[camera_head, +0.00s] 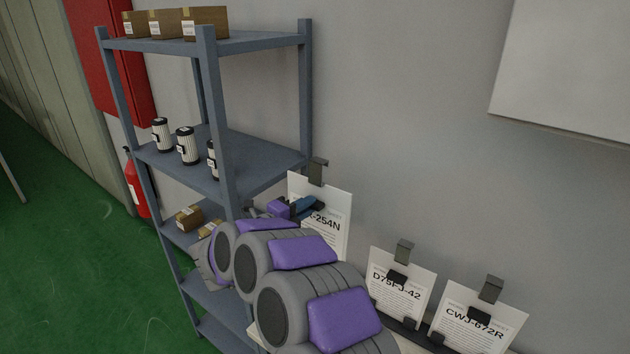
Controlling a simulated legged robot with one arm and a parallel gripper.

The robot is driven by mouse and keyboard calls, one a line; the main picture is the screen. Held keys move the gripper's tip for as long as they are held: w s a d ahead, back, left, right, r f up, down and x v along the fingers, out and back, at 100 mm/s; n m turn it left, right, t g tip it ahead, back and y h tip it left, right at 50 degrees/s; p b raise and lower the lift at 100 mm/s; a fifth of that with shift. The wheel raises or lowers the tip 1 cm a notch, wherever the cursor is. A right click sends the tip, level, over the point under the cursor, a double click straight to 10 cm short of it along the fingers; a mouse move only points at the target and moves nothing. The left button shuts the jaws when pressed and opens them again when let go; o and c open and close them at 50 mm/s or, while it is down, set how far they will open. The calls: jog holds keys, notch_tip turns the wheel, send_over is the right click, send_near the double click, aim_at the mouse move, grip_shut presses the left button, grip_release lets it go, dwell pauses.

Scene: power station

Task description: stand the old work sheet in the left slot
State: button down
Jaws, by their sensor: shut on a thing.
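A white work sheet (338,228) with a dark clip (317,171) at its top stands near the shelf's right post. Its printed code ends in "-254N"; the start is covered. My gripper (306,207) is shut on this sheet at its left part, and my arm hides the sheet's lower left. To the right, a sheet marked D75FJ-42 (397,294) and a sheet marked CWJ-672R (470,330) stand tilted back in a dark holder (411,327), each with a dark clip on top. The left slot is hidden behind my arm.
A blue-grey shelf rack (222,110) stands close on the left, with boxes (205,22) on top, filter canisters (187,146) and more boxes (189,217) below. A fire extinguisher (137,187) is behind it. A pale panel (570,65) hangs upper right.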

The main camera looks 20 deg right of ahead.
notch_tip(320, 180, down, 13)
jog(key=a+b, duration=0.2)
jog(key=b, duration=0.2)
jog(key=shift+w+a+r+p+x, duration=0.4)
jog(key=shift+p+x, duration=1.9)
jog(key=shift+x, duration=3.85)
notch_tip(320, 180, down, 9)
jog(key=b, duration=0.4)
jog(key=shift+d+f, duration=0.1)
jog(key=shift+f, duration=0.05)
jog(key=c, duration=1)
grip_release()
